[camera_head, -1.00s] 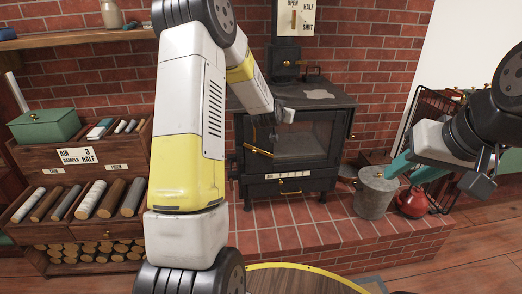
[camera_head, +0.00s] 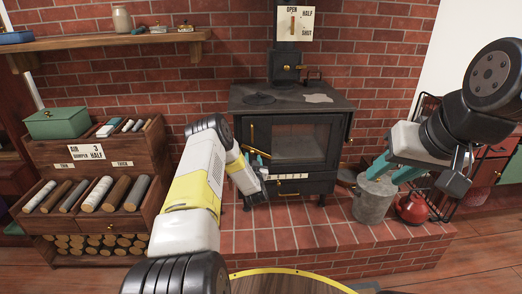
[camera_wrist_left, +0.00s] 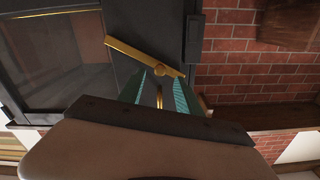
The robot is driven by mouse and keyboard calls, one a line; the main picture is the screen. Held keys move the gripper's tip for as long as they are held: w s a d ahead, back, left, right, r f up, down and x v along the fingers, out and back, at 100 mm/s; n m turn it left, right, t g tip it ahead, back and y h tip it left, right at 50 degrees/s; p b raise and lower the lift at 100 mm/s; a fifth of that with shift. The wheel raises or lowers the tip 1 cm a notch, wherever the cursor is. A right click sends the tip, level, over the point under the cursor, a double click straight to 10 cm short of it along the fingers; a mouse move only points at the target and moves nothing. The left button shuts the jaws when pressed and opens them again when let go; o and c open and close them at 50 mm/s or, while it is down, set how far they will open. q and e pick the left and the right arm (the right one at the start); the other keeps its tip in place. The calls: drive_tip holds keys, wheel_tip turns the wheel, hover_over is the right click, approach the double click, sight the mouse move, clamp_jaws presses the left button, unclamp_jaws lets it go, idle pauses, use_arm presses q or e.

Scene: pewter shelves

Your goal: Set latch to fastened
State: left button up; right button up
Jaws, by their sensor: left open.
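The black stove (camera_head: 290,100) stands on the brick hearth with its glass door closed or nearly so. A brass latch bar (camera_wrist_left: 130,50) on a round pivot lies slanted across the door's edge in the left wrist view. Part of the brass fittings (camera_head: 252,133) shows at the door's left side in the head view. My left gripper (camera_wrist_left: 160,92) is open, its teal fingers apart and pointing at the latch; contact cannot be told. It also shows low at the stove's left (camera_head: 258,156). My right gripper (camera_head: 393,172) is open beside the metal bucket, away from the stove.
A grey bucket (camera_head: 370,204) and a red kettle-like vessel (camera_head: 412,208) stand on the hearth (camera_head: 290,238) at right. A wooden rack of logs (camera_head: 140,225) stands at left. A rounded yellow-edged table (camera_head: 285,272) is in front.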

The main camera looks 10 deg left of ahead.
sight(252, 152)
use_arm(q)
drive_tip(key=shift+x, duration=2.05)
clamp_jaws()
